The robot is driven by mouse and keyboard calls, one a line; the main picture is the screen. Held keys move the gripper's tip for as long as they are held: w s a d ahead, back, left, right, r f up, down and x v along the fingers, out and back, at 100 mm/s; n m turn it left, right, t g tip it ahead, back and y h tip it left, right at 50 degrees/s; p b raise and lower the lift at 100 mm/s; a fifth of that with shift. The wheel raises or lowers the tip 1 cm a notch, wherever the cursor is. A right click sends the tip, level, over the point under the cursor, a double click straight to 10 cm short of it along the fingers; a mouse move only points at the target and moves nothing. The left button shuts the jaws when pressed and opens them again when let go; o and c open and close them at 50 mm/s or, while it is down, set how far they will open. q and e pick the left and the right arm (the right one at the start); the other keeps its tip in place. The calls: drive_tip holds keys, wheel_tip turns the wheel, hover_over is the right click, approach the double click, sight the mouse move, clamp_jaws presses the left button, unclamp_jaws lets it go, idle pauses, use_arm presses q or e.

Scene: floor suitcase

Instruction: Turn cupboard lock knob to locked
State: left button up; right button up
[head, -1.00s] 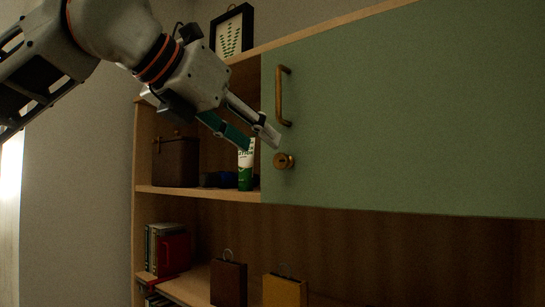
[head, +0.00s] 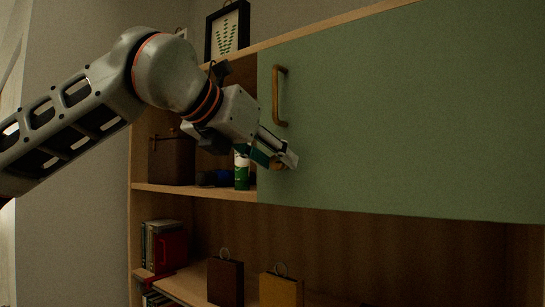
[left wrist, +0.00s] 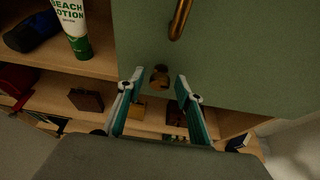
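The brass lock knob (left wrist: 160,75) sits on the green cupboard door (head: 400,120), below the brass pull handle (head: 279,96). In the head view the knob (head: 277,166) is mostly hidden behind my left gripper (head: 284,160). In the left wrist view my left gripper (left wrist: 160,77) is open, with one fingertip on each side of the knob. There is a gap on both sides, so the fingers do not appear to grip it. I cannot tell exactly how far the tips are from the door. My right gripper is not in view.
A white and green lotion tube (head: 242,170) and a dark blue object (head: 215,178) stand on the open shelf left of the door. The handle (left wrist: 180,18) is close above the knob. Brown (head: 226,282) and yellow (head: 281,290) tagged blocks are on the lower shelf.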

use_arm(q)
clamp_jaws()
